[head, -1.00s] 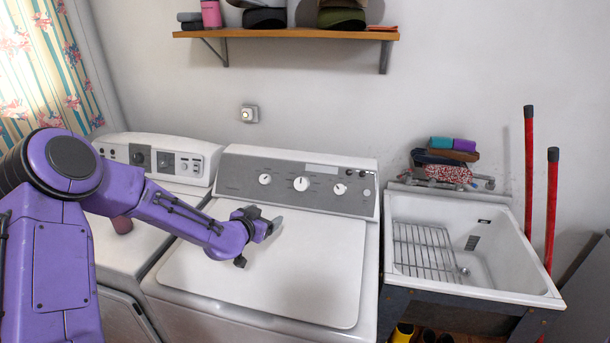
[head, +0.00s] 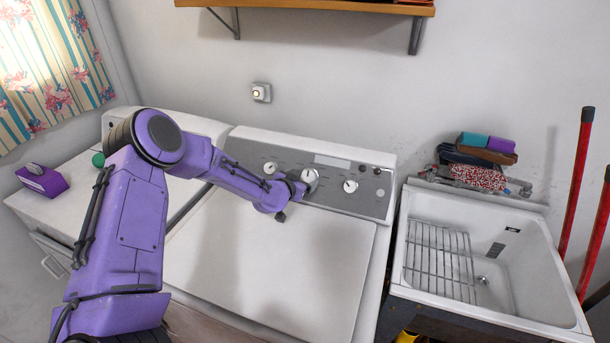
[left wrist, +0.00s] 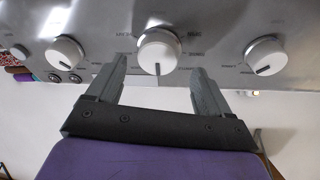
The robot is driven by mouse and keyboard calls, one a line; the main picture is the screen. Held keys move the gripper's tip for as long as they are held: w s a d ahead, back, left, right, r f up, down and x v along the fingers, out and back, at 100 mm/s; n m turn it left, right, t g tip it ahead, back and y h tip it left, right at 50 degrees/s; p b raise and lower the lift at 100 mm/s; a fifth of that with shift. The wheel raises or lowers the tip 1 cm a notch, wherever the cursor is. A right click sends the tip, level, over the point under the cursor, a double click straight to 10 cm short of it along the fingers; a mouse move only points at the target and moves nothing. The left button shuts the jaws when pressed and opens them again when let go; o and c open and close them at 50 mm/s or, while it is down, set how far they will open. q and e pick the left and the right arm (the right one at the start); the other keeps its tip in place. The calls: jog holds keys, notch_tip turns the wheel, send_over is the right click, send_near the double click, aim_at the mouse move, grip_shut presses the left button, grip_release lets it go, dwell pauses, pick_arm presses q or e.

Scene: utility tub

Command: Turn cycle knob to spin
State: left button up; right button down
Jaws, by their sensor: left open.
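The washer's grey control panel (head: 335,178) carries three white round knobs. The middle knob (head: 309,177) is the large one; it also shows in the left wrist view (left wrist: 158,50) with a dark pointer mark on its face. My left gripper (head: 303,183) is at the middle knob. In the left wrist view my left gripper (left wrist: 159,68) is open, with one finger to each side of this knob. I cannot tell whether the fingers touch it. The smaller knobs (head: 270,168) and (head: 350,186) stand apart to either side. My right gripper is out of view.
The white washer lid (head: 270,260) is clear below my arm. A purple box (head: 42,182) and a green ball (head: 98,160) are on the left machine. A utility tub (head: 575,318) with a wire rack (head: 440,262) stands at the right, with folded cloths (head: 484,158) behind it.

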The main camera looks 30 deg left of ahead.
aim_at(307, 177)
pick_arm(q)
jog(key=x, duration=0.4)
jog(key=shift+s+d+f, duration=0.1)
jog(key=shift+d, duration=0.05)
jog(key=shift+s+r, duration=0.3)
jog(key=shift+s, duration=0.1)
jog(key=shift+c, duration=0.3)
jog(key=shift+w+f, duration=0.1)
jog(key=shift+w, duration=0.05)
jog(key=c, duration=1)
jog(key=shift+o, duration=0.2)
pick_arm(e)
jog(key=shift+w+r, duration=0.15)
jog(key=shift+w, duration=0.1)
